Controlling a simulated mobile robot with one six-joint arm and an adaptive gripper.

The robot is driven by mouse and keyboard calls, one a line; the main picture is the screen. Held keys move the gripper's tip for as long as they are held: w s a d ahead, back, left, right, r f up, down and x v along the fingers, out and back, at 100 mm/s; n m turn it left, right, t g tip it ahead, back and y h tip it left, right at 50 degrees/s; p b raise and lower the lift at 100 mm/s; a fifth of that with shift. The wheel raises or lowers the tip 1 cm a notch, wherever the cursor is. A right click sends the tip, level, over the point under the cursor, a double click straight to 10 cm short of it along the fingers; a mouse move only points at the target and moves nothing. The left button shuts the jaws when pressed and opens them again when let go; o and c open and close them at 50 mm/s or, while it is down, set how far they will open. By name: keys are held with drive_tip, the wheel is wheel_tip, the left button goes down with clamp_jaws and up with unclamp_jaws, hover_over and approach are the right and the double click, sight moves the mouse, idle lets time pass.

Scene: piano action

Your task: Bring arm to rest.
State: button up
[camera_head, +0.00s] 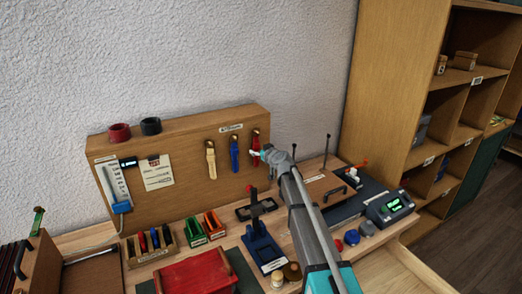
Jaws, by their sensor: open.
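My arm reaches from the bottom right up over the workbench (95,238). My gripper (257,155) is small in view, at the right part of the upright wooden tool board (185,178). It is open, and its tips are close to the lower end of a red-handled tool (255,137) hanging there. I cannot tell whether they touch it. A blue-handled tool (234,150) and a tan-handled tool (211,160) hang to the left of it. Part of the bench behind my arm is hidden.
A dark blue stand (262,247), red box (196,278) and small tool racks stand left of my arm. A device with a green display (390,207) and thin upright rods stand to its right. A wooden shelf unit (398,85) rises at right.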

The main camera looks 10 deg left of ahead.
drive_tip(key=shift+s, duration=0.1)
drive_tip(key=s+d+f+m+g+h, duration=0.2)
drive_tip(key=s+d, duration=0.7)
drive_tip(key=s, duration=0.5)
drive_tip(key=s+d+f+m+g+h, duration=0.2)
drive_tip(key=s+d+f+g+h, duration=0.2)
drive_tip(key=s+d, duration=0.6)
drive_tip(key=s+d+f+m+g+h, duration=0.2)
drive_tip(key=s+d+f+g, duration=0.5)
drive_tip(key=s, duration=1.1)
drive_tip(key=shift+s+d+f+m+h, duration=0.2)
drive_tip(key=shift+d+f+m+h, duration=0.2)
drive_tip(key=shift+d+f, duration=0.6)
drive_tip(key=shift+d+r, duration=0.1)
drive_tip(key=shift+r, duration=0.05)
drive_tip(key=shift+c, duration=0.2)
drive_tip(key=c, duration=0.4)
drive_tip(key=shift+s, duration=0.1)
